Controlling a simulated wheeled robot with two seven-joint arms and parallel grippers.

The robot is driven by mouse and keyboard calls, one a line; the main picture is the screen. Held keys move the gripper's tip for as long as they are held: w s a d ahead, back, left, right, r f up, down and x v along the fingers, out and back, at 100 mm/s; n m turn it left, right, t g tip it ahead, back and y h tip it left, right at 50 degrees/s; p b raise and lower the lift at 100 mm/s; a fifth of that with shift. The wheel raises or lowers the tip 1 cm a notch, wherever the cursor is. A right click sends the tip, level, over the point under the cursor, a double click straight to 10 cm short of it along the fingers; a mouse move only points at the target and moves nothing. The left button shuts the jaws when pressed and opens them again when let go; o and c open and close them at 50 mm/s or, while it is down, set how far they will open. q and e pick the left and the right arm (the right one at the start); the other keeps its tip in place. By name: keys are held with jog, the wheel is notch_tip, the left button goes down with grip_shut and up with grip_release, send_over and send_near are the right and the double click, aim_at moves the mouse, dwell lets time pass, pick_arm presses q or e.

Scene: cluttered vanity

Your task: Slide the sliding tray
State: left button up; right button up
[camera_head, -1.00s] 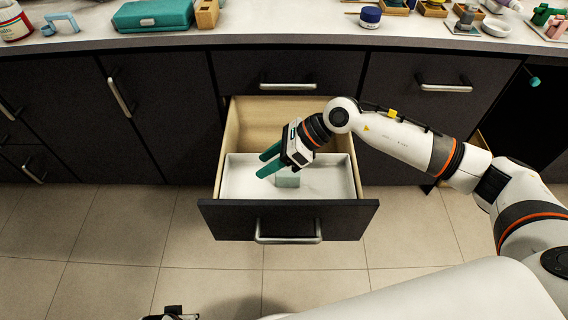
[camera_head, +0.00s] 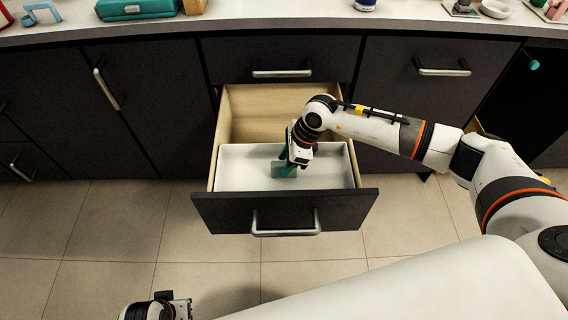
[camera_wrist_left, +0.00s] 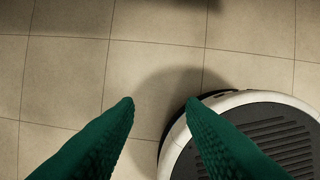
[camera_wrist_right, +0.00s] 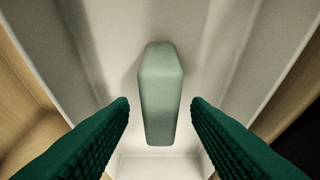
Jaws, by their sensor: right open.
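The sliding tray (camera_head: 235,178) is a white, shallow tray in the front part of an open, dark-fronted drawer (camera_head: 228,208). A pale green block-like grip (camera_wrist_right: 160,95) stands in the tray; in the head view my right gripper mostly hides it. My right gripper (camera_head: 284,170) points down into the tray, with green fingers. In the right wrist view its fingers (camera_wrist_right: 160,108) are apart, one on each side of the grip, with gaps showing. My left gripper (camera_wrist_left: 160,101) is open and empty above the floor, away from the drawer.
Behind the tray, the wooden drawer bottom (camera_head: 262,110) is bare. The drawer has a metal handle (camera_head: 285,232) in front. A teal case (camera_head: 140,9) and other items stand on the counter above. The tiled floor (camera_head: 120,235) is clear.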

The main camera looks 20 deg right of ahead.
pick_arm(q)
jog(key=shift+r, duration=0.3)
pick_arm(e)
jog(key=shift+w+a+f, duration=0.1)
jog(key=shift+a+f, duration=0.15)
jog(key=shift+f, duration=0.25)
grip_shut()
